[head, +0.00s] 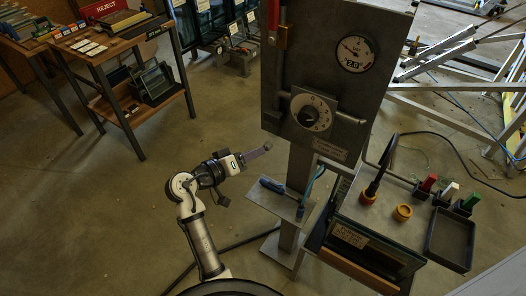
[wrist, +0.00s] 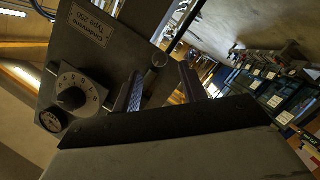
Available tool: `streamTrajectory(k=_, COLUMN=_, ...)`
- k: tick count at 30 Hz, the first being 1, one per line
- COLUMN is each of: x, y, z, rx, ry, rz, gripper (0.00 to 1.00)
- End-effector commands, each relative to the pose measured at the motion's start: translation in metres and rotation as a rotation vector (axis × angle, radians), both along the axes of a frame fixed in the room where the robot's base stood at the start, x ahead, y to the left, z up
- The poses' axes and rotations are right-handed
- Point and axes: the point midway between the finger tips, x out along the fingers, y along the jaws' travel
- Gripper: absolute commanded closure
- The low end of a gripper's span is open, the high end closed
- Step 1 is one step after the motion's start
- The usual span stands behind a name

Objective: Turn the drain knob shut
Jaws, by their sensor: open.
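A grey metal panel (head: 335,85) stands on a post right of my arm. Its numbered white dial with a black knob (head: 308,115) also shows in the wrist view (wrist: 72,97). A small round knob-like part (wrist: 159,60) shows at the panel's edge in the wrist view, just beyond the space between my fingers. It may be the drain knob; no readable label confirms this, and its turn position is unclear. My gripper (head: 266,149) is open and empty, left of the panel's lower left edge and apart from it. Its two fingers also show in the wrist view (wrist: 160,86).
A small shelf (head: 276,204) with a blue-handled tool (head: 272,186) sits below the panel. A grey bench (head: 400,200) with coloured-handled tools stands right. A red lever (head: 273,20) is at the panel's upper left. Floor left of my arm is clear.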

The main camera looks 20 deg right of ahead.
Motion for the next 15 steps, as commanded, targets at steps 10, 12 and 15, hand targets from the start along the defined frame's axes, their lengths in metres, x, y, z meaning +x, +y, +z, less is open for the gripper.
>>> streamTrajectory(k=10, x=-0.023, y=0.059, z=0.012, rx=0.0, ry=-0.002, rz=0.002, gripper=0.58)
streamTrajectory(k=12, x=-0.025, y=0.064, z=0.014, rx=-0.001, ry=-0.001, rz=0.0, gripper=0.58)
streamTrajectory(k=15, x=-0.027, y=0.067, z=0.015, rx=-0.001, ry=0.0, rz=-0.001, gripper=0.58)
